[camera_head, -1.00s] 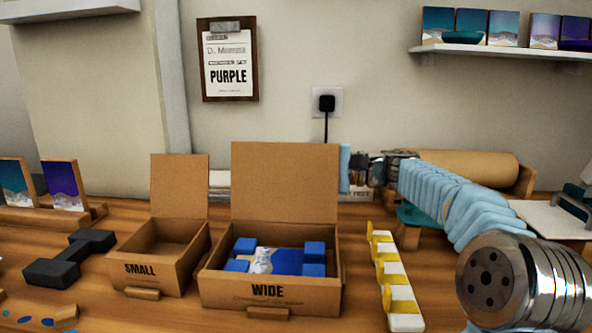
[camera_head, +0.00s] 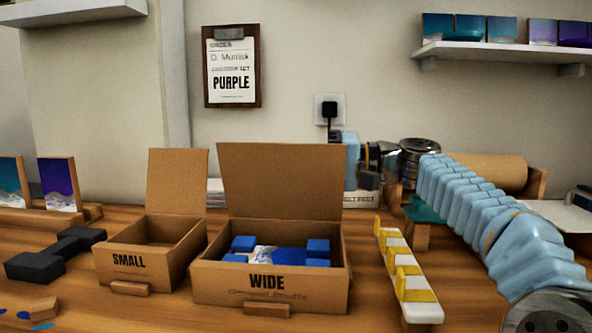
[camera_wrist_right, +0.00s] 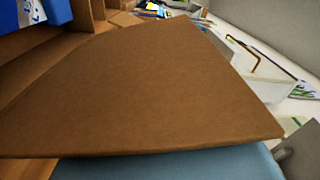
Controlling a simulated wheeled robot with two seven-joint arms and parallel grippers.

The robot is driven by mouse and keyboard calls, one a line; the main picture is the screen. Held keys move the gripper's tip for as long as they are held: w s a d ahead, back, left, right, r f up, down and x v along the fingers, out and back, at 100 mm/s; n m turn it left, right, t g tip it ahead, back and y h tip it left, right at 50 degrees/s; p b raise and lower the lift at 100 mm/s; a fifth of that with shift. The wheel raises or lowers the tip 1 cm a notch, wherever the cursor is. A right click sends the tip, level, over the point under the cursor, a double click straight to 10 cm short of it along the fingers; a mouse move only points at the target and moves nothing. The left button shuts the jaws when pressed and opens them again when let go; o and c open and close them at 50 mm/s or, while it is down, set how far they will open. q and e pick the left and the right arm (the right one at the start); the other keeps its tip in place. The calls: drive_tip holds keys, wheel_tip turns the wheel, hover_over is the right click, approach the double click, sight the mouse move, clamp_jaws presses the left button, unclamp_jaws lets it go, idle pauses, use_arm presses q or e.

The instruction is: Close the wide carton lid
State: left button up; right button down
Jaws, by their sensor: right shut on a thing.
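The wide carton (camera_head: 270,292), marked WIDE, stands open on the bench with blue corner blocks and a blue picture panel (camera_head: 290,256) inside. My left gripper is not in view.
The open small carton (camera_head: 145,265) stands just left. A dark dumbbell-shaped block (camera_head: 55,254) lies farther left. A white rack with yellow pieces (camera_head: 405,275) stands right of the wide carton. A brown roll (camera_head: 490,170) lies behind my right arm.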

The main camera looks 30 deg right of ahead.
drive_tip(key=shift+s, duration=0.1)
idle(0.3)
drive_tip(key=c, duration=1.3)
unclamp_jaws()
drive_tip(key=p+v, duration=0.1)
drive_tip(key=v, duration=1.2)
drive_tip(key=shift+s+d+f, duration=0.1)
drive_tip(key=shift+s+d, duration=0.15)
drive_tip(key=shift+d, duration=0.05)
